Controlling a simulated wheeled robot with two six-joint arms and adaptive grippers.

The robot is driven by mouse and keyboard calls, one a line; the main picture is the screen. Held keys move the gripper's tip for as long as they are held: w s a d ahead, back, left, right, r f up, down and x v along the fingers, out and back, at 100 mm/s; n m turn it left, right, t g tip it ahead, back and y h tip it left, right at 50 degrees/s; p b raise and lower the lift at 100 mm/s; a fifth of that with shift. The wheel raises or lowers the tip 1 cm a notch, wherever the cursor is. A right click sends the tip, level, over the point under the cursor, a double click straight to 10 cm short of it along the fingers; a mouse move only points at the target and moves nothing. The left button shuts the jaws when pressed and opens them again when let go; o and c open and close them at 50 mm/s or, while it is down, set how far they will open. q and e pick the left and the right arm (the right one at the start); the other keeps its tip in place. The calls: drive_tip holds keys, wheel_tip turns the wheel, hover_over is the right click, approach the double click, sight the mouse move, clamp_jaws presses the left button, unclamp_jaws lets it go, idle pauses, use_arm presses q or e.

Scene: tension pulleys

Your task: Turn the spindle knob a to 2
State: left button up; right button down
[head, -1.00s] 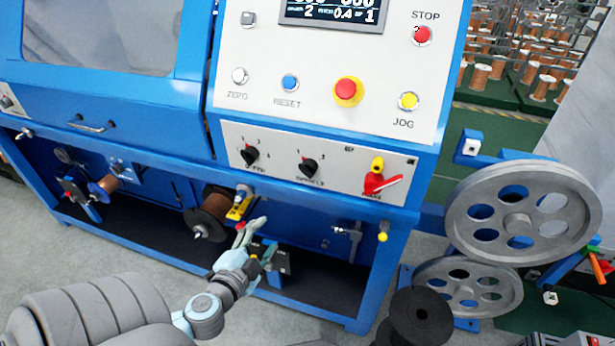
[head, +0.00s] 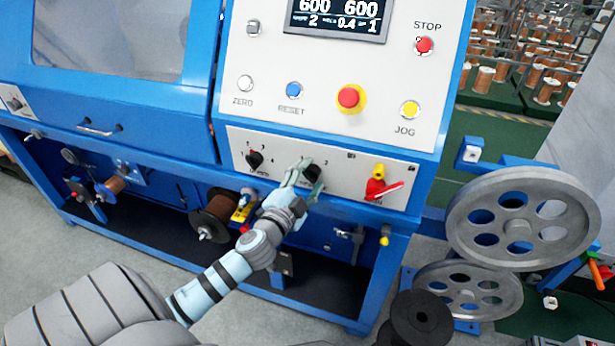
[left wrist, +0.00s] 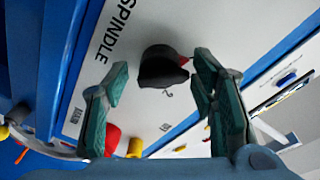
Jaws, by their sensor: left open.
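The spindle knob (head: 312,173) is a black rotary knob on the white lower panel, partly hidden by my left gripper in the head view. My left gripper (head: 303,176) is open at the knob. In the wrist view its teal fingers (left wrist: 160,98) stand apart, one to the lower left of the knob and the other to its right. Contact cannot be told. My right gripper is not in view.
Another black knob (head: 254,160) is left of the spindle knob, and a red rotary switch (head: 376,188) is to its right. Above are the red emergency button (head: 348,97) and the display (head: 337,18). A copper spool (head: 216,213) and a blue frame edge lie below.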

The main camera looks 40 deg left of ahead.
use_arm(q)
drive_tip(key=shift+s+a, duration=0.1)
drive_tip(key=c, duration=1)
drive_tip(key=shift+f, duration=0.1)
drive_tip(key=shift+f, duration=0.1)
drive_tip(key=shift+s+m+p, duration=0.1)
drive_tip(key=shift+m+p, duration=0.6)
drive_tip(key=shift+f, duration=0.1)
idle(0.8)
drive_tip(key=o, duration=1)
drive_tip(key=shift+w+d+r, duration=0.2)
